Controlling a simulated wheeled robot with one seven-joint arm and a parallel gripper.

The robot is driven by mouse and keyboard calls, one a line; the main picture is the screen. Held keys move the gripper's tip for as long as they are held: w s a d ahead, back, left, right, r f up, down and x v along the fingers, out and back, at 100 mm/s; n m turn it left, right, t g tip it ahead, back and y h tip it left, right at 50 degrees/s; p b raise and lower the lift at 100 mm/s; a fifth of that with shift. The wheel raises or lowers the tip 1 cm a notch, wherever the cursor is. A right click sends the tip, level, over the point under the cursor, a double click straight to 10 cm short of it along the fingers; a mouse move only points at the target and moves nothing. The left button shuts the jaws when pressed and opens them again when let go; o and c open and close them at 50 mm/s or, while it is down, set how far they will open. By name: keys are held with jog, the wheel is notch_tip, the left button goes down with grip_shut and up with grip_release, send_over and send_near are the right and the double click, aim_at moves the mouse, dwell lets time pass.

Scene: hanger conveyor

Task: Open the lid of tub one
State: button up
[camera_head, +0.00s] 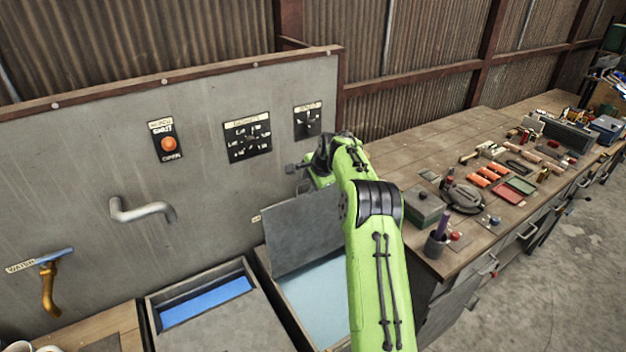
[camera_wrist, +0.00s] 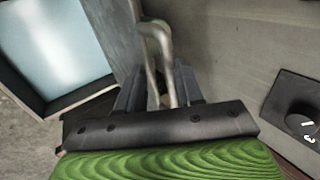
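The right-hand tub (camera_head: 312,285) has pale blue inside; no number on it is readable. Its grey lid (camera_head: 300,232) is raised steeply at the back edge, leaving the tub's mouth uncovered. The tub (camera_wrist: 60,45) and the lid (camera_wrist: 115,35) also show in the wrist view. My gripper (camera_head: 293,168) is behind the lid's upper edge, close to the wall panel. In the wrist view my gripper's dark fingers (camera_wrist: 163,90) flank the bent metal handle (camera_wrist: 155,40) and appear shut on it. The exact contact is partly hidden. My green arm covers the tub's right side.
A left-hand tub (camera_head: 150,310) with blue inside stands beside it, partly covered by a grey slab (camera_head: 225,325). The wall panel (camera_head: 90,170) carries a pipe spout (camera_head: 142,210), a tap and dials (camera_head: 307,120). A cluttered workbench (camera_head: 420,150) is at the right.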

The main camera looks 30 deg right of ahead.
jog(key=b+v, duration=0.2)
jog(key=v, duration=1.3)
jog(key=shift+s+r, duration=0.25)
jog(key=s+a+r+n+h+b, duration=0.1)
jog(key=s+a+n+b, duration=0.3)
jog(key=s+a+n, duration=1)
jog(key=s+a+f+n+b, duration=0.1)
jog(key=s+a+f, duration=0.2)
jog(key=s, duration=0.4)
jog(key=s+a+f+n+b, duration=0.1)
jog(key=s+a+f, duration=0.2)
jog(key=s, duration=0.4)
jog(key=s+a+f+n, duration=0.1)
jog(key=s+a+f, duration=0.2)
jog(key=s, duration=0.4)
jog(key=shift+a+f+n+g+y+b, duration=0.15)
jog(key=shift+f+n+g+y+b, duration=0.2)
jog(key=shift+f, duration=0.25)
